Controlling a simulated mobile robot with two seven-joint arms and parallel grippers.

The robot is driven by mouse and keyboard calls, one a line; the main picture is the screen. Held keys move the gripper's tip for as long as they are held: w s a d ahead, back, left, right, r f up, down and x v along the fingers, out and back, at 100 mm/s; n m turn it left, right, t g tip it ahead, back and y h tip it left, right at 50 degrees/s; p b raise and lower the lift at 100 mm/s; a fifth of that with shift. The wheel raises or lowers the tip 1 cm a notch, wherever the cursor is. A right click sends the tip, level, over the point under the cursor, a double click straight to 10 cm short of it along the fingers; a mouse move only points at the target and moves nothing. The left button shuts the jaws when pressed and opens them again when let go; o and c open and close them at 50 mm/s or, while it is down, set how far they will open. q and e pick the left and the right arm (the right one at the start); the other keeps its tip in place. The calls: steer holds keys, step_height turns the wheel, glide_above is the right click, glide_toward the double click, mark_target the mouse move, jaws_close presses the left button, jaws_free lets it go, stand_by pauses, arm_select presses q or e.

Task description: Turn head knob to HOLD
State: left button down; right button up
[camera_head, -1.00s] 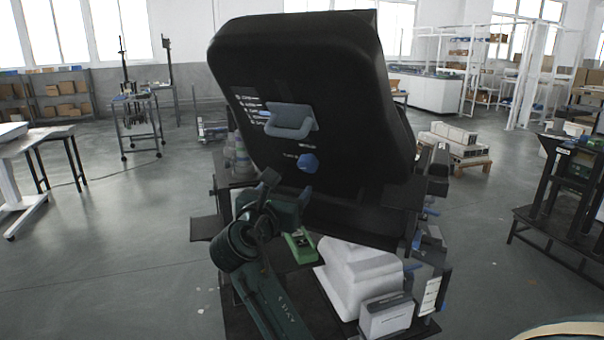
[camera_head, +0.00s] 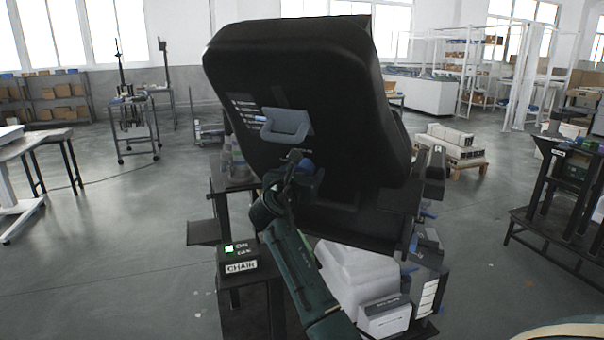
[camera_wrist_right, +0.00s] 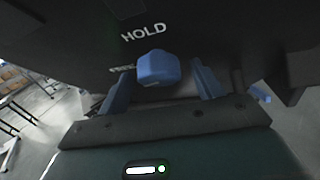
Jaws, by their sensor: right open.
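The blue head knob (camera_wrist_right: 158,68) sits on the dark back of the chair headrest, and the word HOLD (camera_wrist_right: 143,32) is printed above it in the right wrist view. In the head view the knob (camera_head: 306,166) is partly hidden behind my right gripper (camera_head: 294,160). In the right wrist view the blue fingers of my right gripper (camera_wrist_right: 162,86) are apart, one on each side of the knob, with gaps showing. I cannot tell how deep they reach. My left gripper is not in view.
A grey handle (camera_head: 287,126) sticks out of the chair back (camera_head: 340,80) above the knob. A CHAIR switch box (camera_head: 240,260) with a green light stands lower left. White boxes (camera_head: 360,275) lie below. Open floor lies to the left.

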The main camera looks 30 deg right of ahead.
steer(key=shift+c, duration=0.3)
steer(key=c, duration=0.9)
